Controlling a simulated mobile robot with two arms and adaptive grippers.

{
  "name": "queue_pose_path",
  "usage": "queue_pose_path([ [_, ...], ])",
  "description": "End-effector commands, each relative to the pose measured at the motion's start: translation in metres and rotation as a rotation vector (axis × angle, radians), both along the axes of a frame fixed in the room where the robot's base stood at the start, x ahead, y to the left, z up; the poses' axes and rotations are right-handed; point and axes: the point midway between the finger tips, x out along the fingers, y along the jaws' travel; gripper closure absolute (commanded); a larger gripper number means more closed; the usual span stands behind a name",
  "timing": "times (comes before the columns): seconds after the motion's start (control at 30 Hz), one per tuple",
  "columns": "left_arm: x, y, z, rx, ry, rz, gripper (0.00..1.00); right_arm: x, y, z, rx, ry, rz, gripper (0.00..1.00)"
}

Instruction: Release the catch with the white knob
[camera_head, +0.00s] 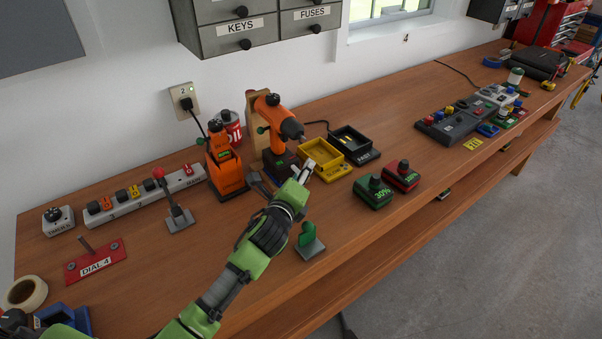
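My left gripper (304,172) reaches in from the lower left over the middle of the bench, its fingertips in front of the orange drill and near the yellow tray. Whether its fingers are open or shut is not clear. No white knob can be made out for certain. A grey plate (257,184) shows partly behind the gripper; what stands on it is mostly hidden. A lever with a red knob (158,172) stands on a grey plate to the left. A green-handled piece (306,234) on a grey plate is just right of my wrist. My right gripper is not in view.
An orange drill (272,125), an orange charger (224,165), a yellow tray (325,160) and a black tray (354,144) crowd around the gripper. Green (373,192) and red (402,176) batteries lie to the right. A power strip (145,195) lies left.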

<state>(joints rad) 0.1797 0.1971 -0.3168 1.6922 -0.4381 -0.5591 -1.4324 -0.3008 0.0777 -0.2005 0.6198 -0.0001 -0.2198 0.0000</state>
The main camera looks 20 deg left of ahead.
Motion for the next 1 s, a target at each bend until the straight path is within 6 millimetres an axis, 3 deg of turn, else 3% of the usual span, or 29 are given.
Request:
queue_pose_path([
  [0.37, -0.005, 0.0, 0.0, 0.001, 0.002, 0.001, 0.66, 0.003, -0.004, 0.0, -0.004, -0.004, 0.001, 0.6],
  [0.57, -0.035, 0.0, 0.006, 0.002, 0.002, -0.002, 0.66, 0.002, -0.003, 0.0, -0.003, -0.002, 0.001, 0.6],
  [0.8, -0.085, -0.001, 0.017, 0.001, 0.002, -0.001, 0.66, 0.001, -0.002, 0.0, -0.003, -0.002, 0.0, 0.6],
  [1.0, -0.111, -0.001, 0.022, 0.001, 0.002, 0.0, 0.66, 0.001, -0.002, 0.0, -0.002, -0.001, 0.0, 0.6],
])
